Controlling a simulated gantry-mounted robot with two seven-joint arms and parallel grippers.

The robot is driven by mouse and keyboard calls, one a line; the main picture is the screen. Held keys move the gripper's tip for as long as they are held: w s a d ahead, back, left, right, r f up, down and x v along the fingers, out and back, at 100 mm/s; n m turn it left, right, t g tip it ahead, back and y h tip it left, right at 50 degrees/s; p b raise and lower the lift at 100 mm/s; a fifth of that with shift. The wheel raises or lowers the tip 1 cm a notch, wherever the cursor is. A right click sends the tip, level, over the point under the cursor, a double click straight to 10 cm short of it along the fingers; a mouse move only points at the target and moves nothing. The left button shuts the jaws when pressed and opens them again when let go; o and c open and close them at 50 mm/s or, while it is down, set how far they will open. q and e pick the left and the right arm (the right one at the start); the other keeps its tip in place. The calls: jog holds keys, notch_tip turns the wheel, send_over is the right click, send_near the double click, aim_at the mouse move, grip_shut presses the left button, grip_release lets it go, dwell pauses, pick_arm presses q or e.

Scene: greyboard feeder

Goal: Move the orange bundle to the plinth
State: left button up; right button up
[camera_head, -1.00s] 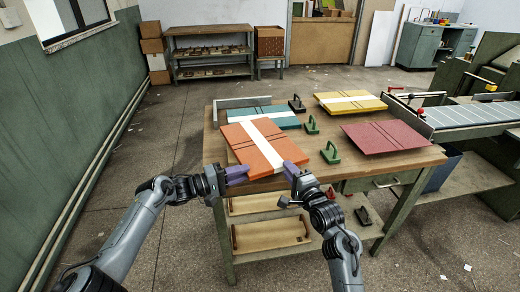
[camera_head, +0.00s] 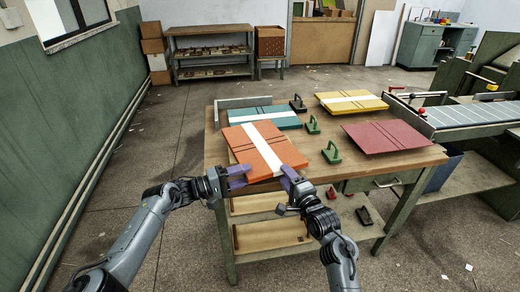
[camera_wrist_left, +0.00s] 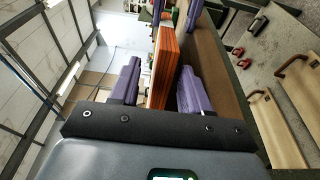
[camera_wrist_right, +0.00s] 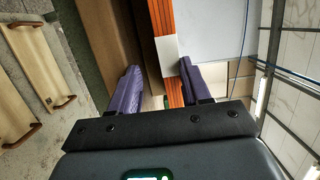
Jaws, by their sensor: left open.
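The orange bundle (camera_head: 244,139), with a white band across it, lies flat on the near left of the wooden worktable (camera_head: 390,168). My left gripper (camera_head: 245,178) is open at its near left edge; in the left wrist view the bundle's layered orange edge (camera_wrist_left: 163,65) shows between the spread purple fingers. My right gripper (camera_head: 287,177) is at its near right corner, fingers apart; in the right wrist view the orange edge and white band (camera_wrist_right: 166,45) show between the fingers, closer to the right one. I cannot tell which thing is the plinth.
A teal bundle (camera_head: 245,118), a yellow bundle (camera_head: 335,105) and a red board (camera_head: 375,140) lie on the table. Green-handled tools (camera_head: 331,152) stand between them, with a black one (camera_head: 297,104) behind. A roller conveyor (camera_head: 475,114) is at the right.

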pick_arm(q)
jog(key=shift+a+f+n+y, duration=0.15)
jog(key=shift+a+f, duration=0.1)
jog(key=shift+f, duration=0.45)
jog(key=shift+a+f+n+y, duration=0.15)
jog(key=shift+a+f, duration=0.05)
jog(key=shift+f, duration=0.5)
pick_arm(e)
jog(key=shift+w+d+f, duration=0.1)
jog(key=shift+d+f, duration=0.3)
jog(key=shift+f, duration=0.05)
pick_arm(q)
jog(key=shift+a+r, duration=0.1)
jog(key=shift+a, duration=0.15)
jog(key=shift+a+r, duration=0.2)
jog(key=shift+r, duration=0.05)
jog(key=s+a+r, duration=0.2)
jog(key=a, duration=0.3)
jog(key=shift+s+a, duration=0.35)
pick_arm(e)
jog(key=v, duration=1.1)
jog(key=shift+s+r, duration=0.35)
jog(key=shift+r, duration=0.1)
jog(key=shift+d, duration=0.15)
